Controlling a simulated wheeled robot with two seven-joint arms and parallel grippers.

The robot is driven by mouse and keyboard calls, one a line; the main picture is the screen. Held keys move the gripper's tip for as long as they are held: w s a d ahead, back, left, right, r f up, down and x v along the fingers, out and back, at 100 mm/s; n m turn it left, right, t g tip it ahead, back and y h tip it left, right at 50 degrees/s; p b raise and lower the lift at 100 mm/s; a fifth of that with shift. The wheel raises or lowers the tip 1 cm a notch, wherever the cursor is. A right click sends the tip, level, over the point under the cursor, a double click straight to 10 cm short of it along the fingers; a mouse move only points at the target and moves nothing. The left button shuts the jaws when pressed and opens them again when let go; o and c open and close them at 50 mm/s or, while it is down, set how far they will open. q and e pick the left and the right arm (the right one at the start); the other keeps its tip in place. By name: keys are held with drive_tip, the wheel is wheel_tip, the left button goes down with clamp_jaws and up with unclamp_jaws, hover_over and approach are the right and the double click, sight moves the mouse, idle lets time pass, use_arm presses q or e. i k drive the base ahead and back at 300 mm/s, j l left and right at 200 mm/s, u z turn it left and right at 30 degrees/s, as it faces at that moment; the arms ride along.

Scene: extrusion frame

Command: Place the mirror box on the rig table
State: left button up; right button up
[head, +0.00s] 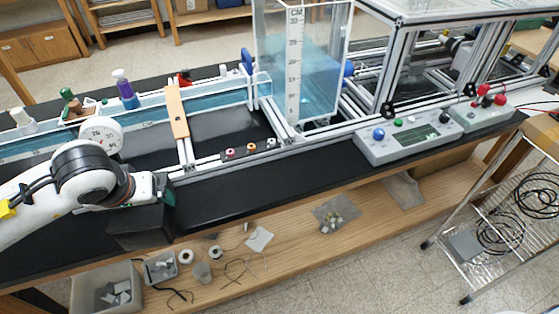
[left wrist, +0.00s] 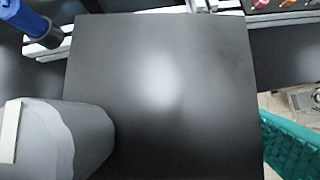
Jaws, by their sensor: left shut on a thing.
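The mirror box (head: 141,226) is a dark, plain box at the near left edge of the table in the head view. In the left wrist view its flat black face (left wrist: 165,90) fills the middle, with a soft bright reflection. My left gripper (head: 160,193) is shut on the box. Its teal finger (left wrist: 290,145) shows at the right of the left wrist view, beside the box. The rig table (head: 290,180) has a long black top carrying an aluminium frame. I cannot tell whether the box touches the table. My right gripper is not in view.
A water tank with a scale (head: 295,65) stands in the frame. Small coloured knobs (head: 230,153) sit along the front rail. A grey control panel (head: 410,142) is at the right. The black front strip between arm and panel is clear. A wooden shelf (head: 290,225) lies below.

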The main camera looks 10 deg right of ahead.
sight(30, 249)
drive_tip(key=i+j+u, duration=0.15)
drive_tip(key=j, duration=0.35)
drive_tip(key=j+u, duration=0.1)
drive_tip(key=j, duration=0.4)
drive_tip(key=i+j+u, duration=0.15)
drive_tip(key=j, duration=0.3)
